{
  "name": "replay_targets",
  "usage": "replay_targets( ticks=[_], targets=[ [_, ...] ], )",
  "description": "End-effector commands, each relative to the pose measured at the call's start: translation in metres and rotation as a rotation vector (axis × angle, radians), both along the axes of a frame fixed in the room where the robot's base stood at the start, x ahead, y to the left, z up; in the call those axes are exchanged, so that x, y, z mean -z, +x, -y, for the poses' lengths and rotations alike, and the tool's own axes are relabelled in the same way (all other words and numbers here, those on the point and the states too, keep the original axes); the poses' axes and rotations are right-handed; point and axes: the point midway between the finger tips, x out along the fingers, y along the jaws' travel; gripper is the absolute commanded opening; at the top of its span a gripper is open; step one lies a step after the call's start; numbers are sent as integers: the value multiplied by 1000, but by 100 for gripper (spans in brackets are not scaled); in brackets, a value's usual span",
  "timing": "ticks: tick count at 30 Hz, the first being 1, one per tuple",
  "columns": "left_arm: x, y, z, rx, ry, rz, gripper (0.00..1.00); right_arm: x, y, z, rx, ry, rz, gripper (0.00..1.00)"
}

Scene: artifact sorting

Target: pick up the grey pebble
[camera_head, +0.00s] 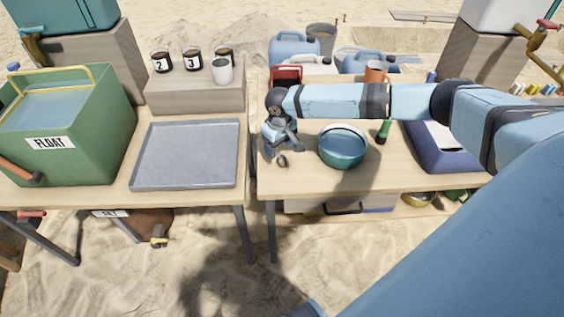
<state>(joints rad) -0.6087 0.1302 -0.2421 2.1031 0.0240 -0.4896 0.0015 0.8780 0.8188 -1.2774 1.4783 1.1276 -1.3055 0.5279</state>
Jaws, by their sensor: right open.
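A small dark grey-brown pebble (282,160) lies on the right table near its front left part. My right gripper (284,150) is just above it, pointing down, with its fingers apart. I cannot tell whether the fingers touch the pebble. My right arm comes in from the right, over the table. My left gripper is not in view; only a small blue piece of an arm shows at the bottom edge.
A teal bowl (343,148) stands right of the gripper, with a green bottle (383,132) behind it. A grey tray (187,186) lies on the left table (120,199) beside the green FLOAT tank (62,165). A gap separates the two tables.

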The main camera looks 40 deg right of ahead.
Motion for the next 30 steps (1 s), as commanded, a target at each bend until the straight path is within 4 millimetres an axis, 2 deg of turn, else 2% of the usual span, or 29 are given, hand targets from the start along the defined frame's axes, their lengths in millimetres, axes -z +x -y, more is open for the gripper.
replay_targets(
  ticks=[5, 12, 15, 23, 26, 30],
  targets=[
    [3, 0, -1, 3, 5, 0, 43, 12, -1, 1, -1, 0, 0, 67],
    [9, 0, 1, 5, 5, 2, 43, 47, -3, 5, 0, 1, 0, 67],
    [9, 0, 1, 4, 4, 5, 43, 56, -4, 5, -1, 1, 0, 67],
    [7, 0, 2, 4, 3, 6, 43, 59, -4, 6, -1, 1, 1, 67],
    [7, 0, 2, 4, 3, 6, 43, 59, -4, 6, -1, 1, 1, 49],
    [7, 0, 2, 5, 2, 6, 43, 59, -4, 6, -1, 1, 1, 17]
  ],
)
